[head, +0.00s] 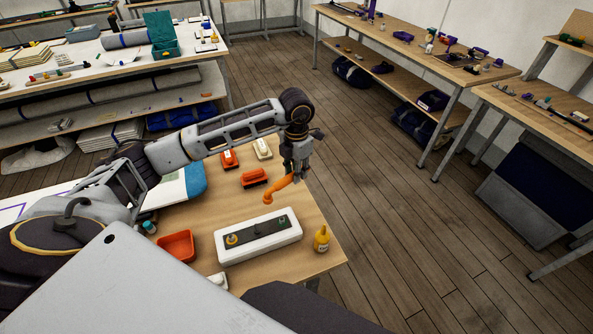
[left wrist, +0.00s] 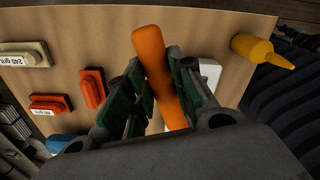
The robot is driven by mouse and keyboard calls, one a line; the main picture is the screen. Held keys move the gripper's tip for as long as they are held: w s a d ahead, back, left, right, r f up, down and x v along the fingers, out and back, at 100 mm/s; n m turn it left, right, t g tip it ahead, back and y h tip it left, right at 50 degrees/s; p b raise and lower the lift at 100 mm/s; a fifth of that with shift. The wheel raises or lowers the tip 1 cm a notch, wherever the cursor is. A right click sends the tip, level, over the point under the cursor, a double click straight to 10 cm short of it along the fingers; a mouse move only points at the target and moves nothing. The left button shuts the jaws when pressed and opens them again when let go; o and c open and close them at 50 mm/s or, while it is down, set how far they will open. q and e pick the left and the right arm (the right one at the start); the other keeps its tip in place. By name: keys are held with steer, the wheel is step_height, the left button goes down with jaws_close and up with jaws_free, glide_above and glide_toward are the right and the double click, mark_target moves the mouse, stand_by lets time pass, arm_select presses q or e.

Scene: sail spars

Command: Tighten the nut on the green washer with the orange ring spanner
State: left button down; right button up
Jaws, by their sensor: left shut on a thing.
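My left gripper (head: 299,172) is shut on the orange ring spanner (head: 279,190), held above the table. The spanner slants down and left from the fingers, its ring end lowest. In the left wrist view the spanner (left wrist: 153,60) stands between the fingers (left wrist: 158,72). A white block (head: 258,242) with a dark plate on top lies on the table, below the spanner. A green washer with a nut (head: 282,222) is near the plate's right end. A yellow washer with a nut (head: 232,239) is near its left end. The spanner's ring appears apart from both nuts. My right gripper is out of view.
A yellow bottle (head: 321,239) stands right of the block, near the table edge. An orange tray (head: 177,246) is to its left. Orange sanding blocks (head: 254,178) and a cream one (head: 262,149) lie behind. Open wooden floor (head: 400,230) lies to the right.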

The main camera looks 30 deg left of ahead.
arm_select(q)
steer(key=n, duration=0.5)
steer(key=shift+r, duration=0.15)
stand_by(0.5)
step_height(320, 180, down, 5)
steer(key=b, duration=0.4)
steer(key=shift+r, duration=0.15)
stand_by(0.3)
steer(key=shift+b, duration=0.3)
stand_by(0.9)
